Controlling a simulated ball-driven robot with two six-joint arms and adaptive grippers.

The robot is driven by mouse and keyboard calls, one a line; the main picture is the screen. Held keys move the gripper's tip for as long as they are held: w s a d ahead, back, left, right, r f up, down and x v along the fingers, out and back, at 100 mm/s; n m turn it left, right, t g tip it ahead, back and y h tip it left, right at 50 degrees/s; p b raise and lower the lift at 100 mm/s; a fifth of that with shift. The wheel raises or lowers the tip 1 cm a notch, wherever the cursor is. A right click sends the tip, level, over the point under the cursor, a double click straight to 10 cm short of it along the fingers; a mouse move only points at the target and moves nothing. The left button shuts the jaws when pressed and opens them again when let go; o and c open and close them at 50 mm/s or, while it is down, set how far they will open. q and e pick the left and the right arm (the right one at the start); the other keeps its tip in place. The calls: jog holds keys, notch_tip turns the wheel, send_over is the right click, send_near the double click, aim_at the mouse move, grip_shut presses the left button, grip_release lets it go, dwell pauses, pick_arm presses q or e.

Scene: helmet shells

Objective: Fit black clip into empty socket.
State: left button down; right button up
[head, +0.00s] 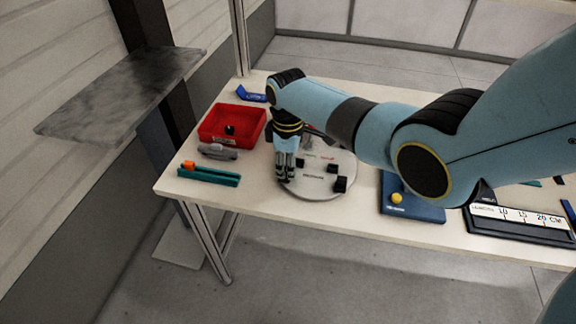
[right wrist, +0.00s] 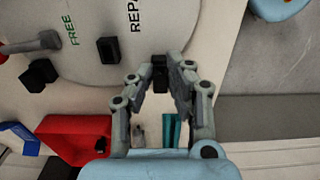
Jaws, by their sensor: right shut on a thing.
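My right gripper (head: 285,176) reaches down over the left front part of a round white disc (head: 310,192). In the right wrist view the gripper (right wrist: 160,78) is shut on a small black clip (right wrist: 160,70) between its fingertips. The fingers hide most of the clip in the head view. Several black blocks stand on the disc, one at the back left (head: 303,162), one at the middle (head: 333,168) and one at the right front (head: 340,185). I cannot tell which of them is an empty socket. My left gripper is out of view.
A red tray (head: 248,120) with a black piece inside stands left of the disc. A grey tool (head: 217,153) and a teal holder (head: 208,175) with an orange part lie in front of it.

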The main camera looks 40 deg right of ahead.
jog(key=shift+f, duration=0.2)
jog(key=o, duration=0.8)
jog(key=shift+o, duration=0.2)
notch_tip(320, 180, up, 12)
